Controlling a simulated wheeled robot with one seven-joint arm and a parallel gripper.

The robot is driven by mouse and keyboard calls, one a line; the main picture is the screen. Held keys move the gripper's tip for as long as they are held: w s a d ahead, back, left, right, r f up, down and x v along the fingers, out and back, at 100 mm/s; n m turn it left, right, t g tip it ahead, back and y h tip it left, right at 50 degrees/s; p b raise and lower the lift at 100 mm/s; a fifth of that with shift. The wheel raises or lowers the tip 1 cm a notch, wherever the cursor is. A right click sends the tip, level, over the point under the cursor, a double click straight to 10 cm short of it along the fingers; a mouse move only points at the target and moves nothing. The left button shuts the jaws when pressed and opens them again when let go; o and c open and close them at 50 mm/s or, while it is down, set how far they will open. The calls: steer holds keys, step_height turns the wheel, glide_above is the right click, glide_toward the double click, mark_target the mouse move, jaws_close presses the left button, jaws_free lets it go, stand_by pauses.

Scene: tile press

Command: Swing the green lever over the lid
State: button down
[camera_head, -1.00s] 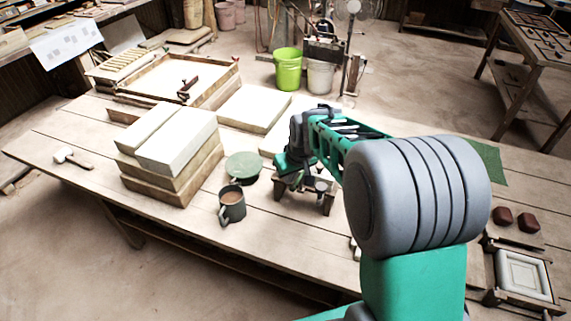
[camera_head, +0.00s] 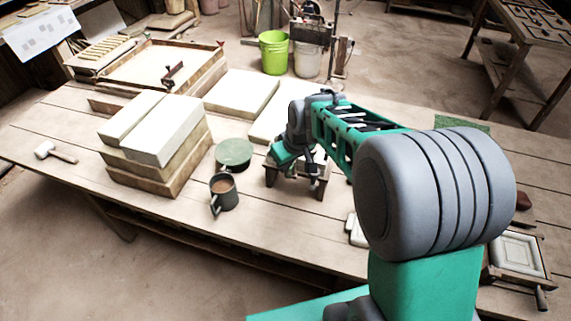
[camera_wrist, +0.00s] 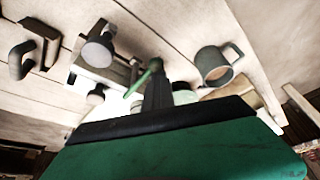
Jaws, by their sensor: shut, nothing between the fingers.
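A small wooden press (camera_head: 318,190) stands on the table, largely covered by my arm in the head view. In the wrist view, a short green bar (camera_wrist: 143,78), which looks like the green lever, slants up beside my fingers. A pale block with a grey round knob (camera_wrist: 97,52), possibly the lid, lies left of it. My gripper (camera_wrist: 157,92) is shut and empty, close to the bar's right side; whether they touch I cannot tell. In the head view my gripper (camera_head: 286,157) is low over the press, its fingertips hidden.
A grey-green mug (camera_head: 223,191) of brown drink and a round green-topped tin (camera_head: 234,152) stand just left of the press. Stacked blocks (camera_head: 155,140) are farther left. A framed tile (camera_head: 518,252) lies at the right. The front left tabletop is clear apart from a mallet (camera_head: 55,151).

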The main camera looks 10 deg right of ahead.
steer(key=shift+s+d+f, duration=0.1)
steer(key=shift+s+f, duration=0.1)
steer(key=w+a+r, duration=0.1)
steer(key=w+r, duration=0.1)
steer(key=w, duration=0.2)
steer(key=a+b+v, duration=0.1)
steer(key=v, duration=0.8)
steer(key=s+d+f+m+g+h, duration=0.1)
steer(key=s+d+f+m+g, duration=0.2)
steer(key=s+f, duration=0.55)
steer(key=s+a+r+m+t, duration=0.1)
steer(key=s+r, duration=0.3)
steer(key=s, duration=0.5)
steer(key=shift+s+a+t+h, duration=0.2)
steer(key=shift+t+h, duration=0.1)
steer(key=shift+t, duration=0.5)
